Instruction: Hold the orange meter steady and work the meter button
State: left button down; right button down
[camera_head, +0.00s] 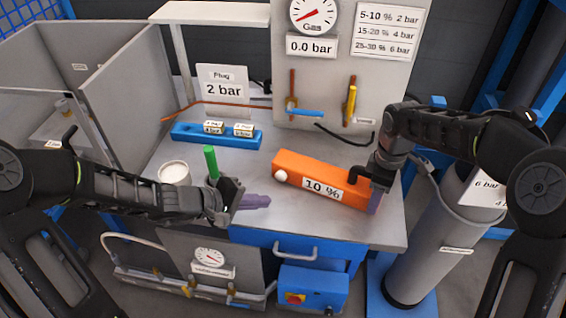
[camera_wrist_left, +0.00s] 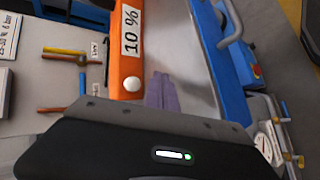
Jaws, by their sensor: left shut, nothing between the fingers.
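The orange meter (camera_head: 310,172) lies on the grey worktop, with a "10 %" label on its near side and a round white button (camera_head: 280,174) at its left end. The meter also shows in the left wrist view (camera_wrist_left: 127,65), with the button (camera_wrist_left: 132,82) at its lower end. My left gripper (camera_head: 264,201) is shut and empty; its purple fingers (camera_wrist_left: 162,93) are just short of the button, apart from it. My right gripper (camera_head: 374,203) is at the meter's right end. One purple finger shows there; the other is hidden, so its grip is unclear.
A green upright peg (camera_head: 211,162) and a white cup (camera_head: 174,172) stand close to my left gripper. A blue block (camera_head: 190,132) lies behind them. The gauge panel (camera_head: 338,60) with a blue and a yellow handle rises behind the meter; the dial label reads 0.0 bar.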

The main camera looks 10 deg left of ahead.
jog(key=shift+c, duration=1.8)
grip_release()
notch_tip(320, 180, up, 12)
jog(key=shift+r, duration=0.1)
pick_arm(q)
jog(key=shift+s+d, duration=0.1)
pick_arm(e)
jog(key=shift+d, duration=0.1)
